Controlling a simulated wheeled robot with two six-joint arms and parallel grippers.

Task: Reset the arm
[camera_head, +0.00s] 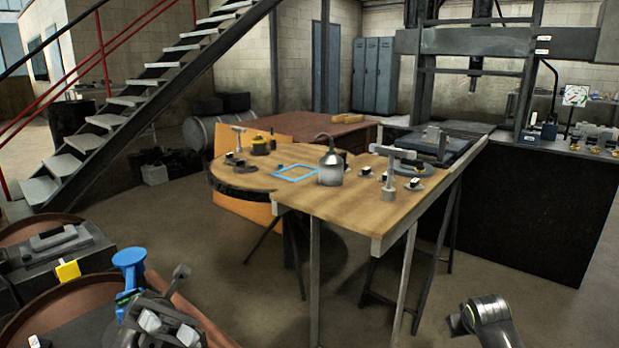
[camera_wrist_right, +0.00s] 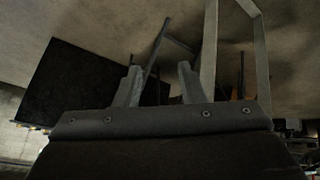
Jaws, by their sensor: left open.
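My left gripper (camera_head: 169,328) is at the bottom left of the head view, open, above a brown round surface. A blue spool-shaped object (camera_head: 130,262) shows just behind it; whether they touch is unclear. In the right wrist view the two fingers of my right gripper (camera_wrist_right: 158,88) stand apart with nothing seen between them. They point toward the floor and table legs. In the head view only a link of my right arm shows at the bottom right; its gripper is out of that view.
A wooden table (camera_head: 340,212) stands ahead with a metal bottle (camera_head: 331,168), a blue frame (camera_head: 296,173) and small parts. A dark bench (camera_head: 530,215) is at the right, a staircase (camera_head: 110,118) at the left. Open floor lies between me and the table.

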